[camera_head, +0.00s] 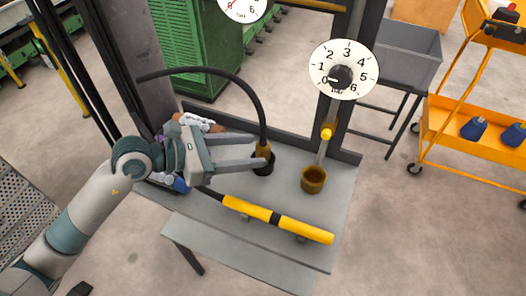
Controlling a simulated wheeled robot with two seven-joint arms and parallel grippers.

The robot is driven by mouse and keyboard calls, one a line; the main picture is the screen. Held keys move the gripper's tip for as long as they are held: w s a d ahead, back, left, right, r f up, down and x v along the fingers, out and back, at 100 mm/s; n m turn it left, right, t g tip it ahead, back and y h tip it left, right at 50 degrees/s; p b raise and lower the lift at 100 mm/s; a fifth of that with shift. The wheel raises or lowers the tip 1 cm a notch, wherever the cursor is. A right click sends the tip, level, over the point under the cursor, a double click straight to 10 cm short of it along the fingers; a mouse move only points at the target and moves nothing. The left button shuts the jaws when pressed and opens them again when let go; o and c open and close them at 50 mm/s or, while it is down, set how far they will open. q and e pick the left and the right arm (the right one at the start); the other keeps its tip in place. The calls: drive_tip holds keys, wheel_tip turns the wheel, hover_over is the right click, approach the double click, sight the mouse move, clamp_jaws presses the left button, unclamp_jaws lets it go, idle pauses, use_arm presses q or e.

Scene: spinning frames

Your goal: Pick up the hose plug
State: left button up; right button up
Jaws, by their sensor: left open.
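A black hose (244,87) arches over from the left and comes down to the hose plug (263,152), which has a brass-coloured collar. The plug stands upright in a dark round socket on the grey bench top. My left gripper (256,151) comes in from the left with its fingers spread, pointing at the plug. The fingertips are at or just beside the plug; I cannot tell whether they touch it. My right gripper is not in view.
On the bench (285,196), a brass cup (313,179) stands right of the plug, below a thin pipe. A yellow-and-black bar (277,219) lies along the front. Small items lie behind my gripper. A dial (343,69) hangs on the post. An orange cart (470,125) stands right.

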sight(257, 147)
use_arm(q)
drive_tip(key=shift+w+d+r+p, duration=0.1)
drive_tip(key=shift+w+d+p, duration=0.15)
drive_tip(key=shift+d+p, duration=0.1)
drive_tip(key=p+x, duration=0.1)
drive_tip(key=x, duration=0.2)
drive_tip(key=shift+w, duration=0.2)
drive_tip(key=shift+w+d+f+p, duration=0.1)
drive_tip(key=shift+d+f+p, duration=0.1)
drive_tip(key=shift+d+p, duration=0.1)
drive_tip(key=c, duration=1.2)
